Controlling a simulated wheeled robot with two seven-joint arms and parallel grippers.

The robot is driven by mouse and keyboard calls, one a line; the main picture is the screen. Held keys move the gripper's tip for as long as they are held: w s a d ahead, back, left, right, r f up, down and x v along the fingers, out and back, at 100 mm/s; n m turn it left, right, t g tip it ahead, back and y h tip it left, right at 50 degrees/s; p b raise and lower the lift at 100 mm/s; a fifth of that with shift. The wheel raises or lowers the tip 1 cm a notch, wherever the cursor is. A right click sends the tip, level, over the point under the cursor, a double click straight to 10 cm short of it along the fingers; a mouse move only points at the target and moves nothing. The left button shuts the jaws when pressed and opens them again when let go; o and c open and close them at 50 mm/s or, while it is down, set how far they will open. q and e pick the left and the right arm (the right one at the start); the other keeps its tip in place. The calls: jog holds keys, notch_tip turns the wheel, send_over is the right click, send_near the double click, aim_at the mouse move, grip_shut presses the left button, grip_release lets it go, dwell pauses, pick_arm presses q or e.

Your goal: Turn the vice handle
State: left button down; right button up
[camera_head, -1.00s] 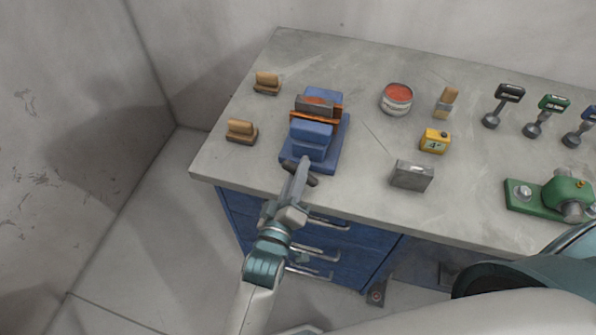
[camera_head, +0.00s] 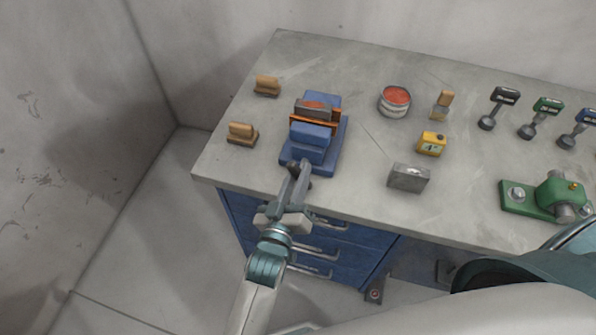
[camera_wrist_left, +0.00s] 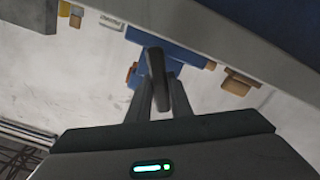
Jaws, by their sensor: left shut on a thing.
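The blue vice (camera_head: 312,143) stands at the left front of the workbench, with a dark block between its orange-edged jaws. Its dark handle bar (camera_wrist_left: 157,78) runs lengthwise between my fingers in the left wrist view, where part of the blue vice (camera_wrist_left: 185,62) shows behind. My left gripper (camera_head: 297,168) is at the front of the vice, shut on the handle; it also shows in the left wrist view (camera_wrist_left: 157,90). In the head view the fingers hide most of the handle. My right gripper is not in view.
The grey workbench (camera_head: 225,170) has blue drawers with handles below its front edge. Two wooden-handled brushes (camera_head: 242,133) lie left of the vice. A green fixture (camera_head: 545,197) is farther right.

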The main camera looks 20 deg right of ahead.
pick_arm(q)
jog(key=shift+m, duration=0.9)
jog(key=shift+p, duration=0.3)
jog(key=c, duration=1.6)
grip_release()
jog(key=shift+s, duration=0.1)
jog(key=b+v, duration=0.5)
jog(key=v, duration=1.2)
jog(key=shift+s+a, duration=0.1)
jog(key=shift+a, duration=0.05)
